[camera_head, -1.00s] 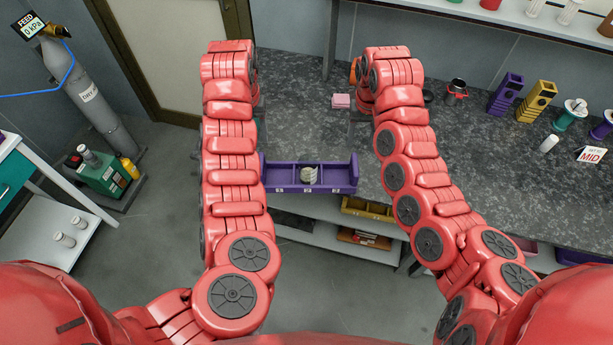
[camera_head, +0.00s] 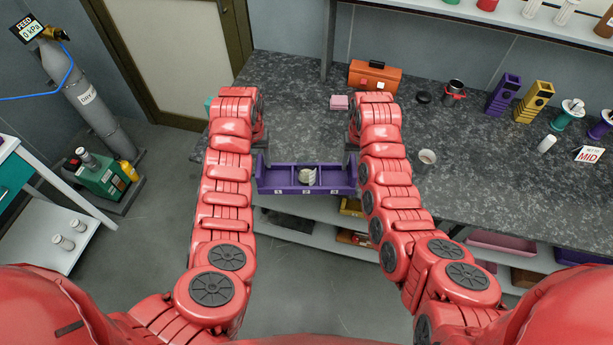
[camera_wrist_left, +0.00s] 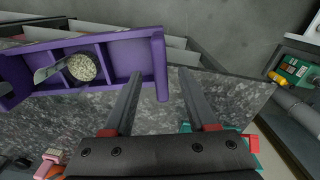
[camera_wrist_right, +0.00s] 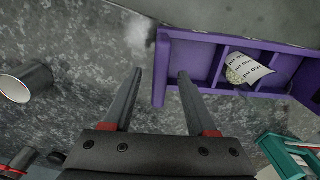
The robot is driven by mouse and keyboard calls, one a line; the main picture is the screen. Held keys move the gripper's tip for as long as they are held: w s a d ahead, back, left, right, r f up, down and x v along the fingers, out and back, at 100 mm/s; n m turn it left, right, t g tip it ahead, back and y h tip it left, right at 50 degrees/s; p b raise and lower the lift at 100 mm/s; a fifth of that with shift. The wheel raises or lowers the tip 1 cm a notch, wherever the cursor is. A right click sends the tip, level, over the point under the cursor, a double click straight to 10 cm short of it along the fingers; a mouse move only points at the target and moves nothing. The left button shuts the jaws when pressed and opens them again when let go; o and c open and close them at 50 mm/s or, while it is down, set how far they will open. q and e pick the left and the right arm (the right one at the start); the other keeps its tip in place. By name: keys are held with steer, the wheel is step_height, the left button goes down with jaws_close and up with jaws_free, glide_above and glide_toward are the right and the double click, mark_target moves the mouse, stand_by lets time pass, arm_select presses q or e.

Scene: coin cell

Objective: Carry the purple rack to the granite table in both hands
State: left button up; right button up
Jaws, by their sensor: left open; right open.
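The purple rack (camera_head: 323,187) is a long open holder with numbered compartments, at the front edge of the granite table (camera_head: 300,110); whether it rests on the table is unclear. A beaker of pale granules (camera_head: 307,176) sits in its middle compartment, also visible in the left wrist view (camera_wrist_left: 82,68). My left gripper (camera_head: 262,152) is open at the rack's left end; in the left wrist view its fingertips (camera_wrist_left: 160,73) are either side of that end wall. My right gripper (camera_head: 349,152) is open at the right end, its fingertips (camera_wrist_right: 160,73) likewise flanking the end wall. Contact is unclear.
An orange box (camera_head: 375,76) and pink block (camera_head: 339,102) are farther back. Purple and yellow racks (camera_head: 534,102) stand at the right. A shelf (camera_head: 330,232) lies below the tabletop.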

arm_select(q)
steer(key=shift+f, duration=3.2)
arm_select(e)
steer(key=shift+f, duration=3.2)
arm_select(q)
jaws_close()
arm_select(e)
jaws_close()
steer(key=shift+a, duration=0.1)
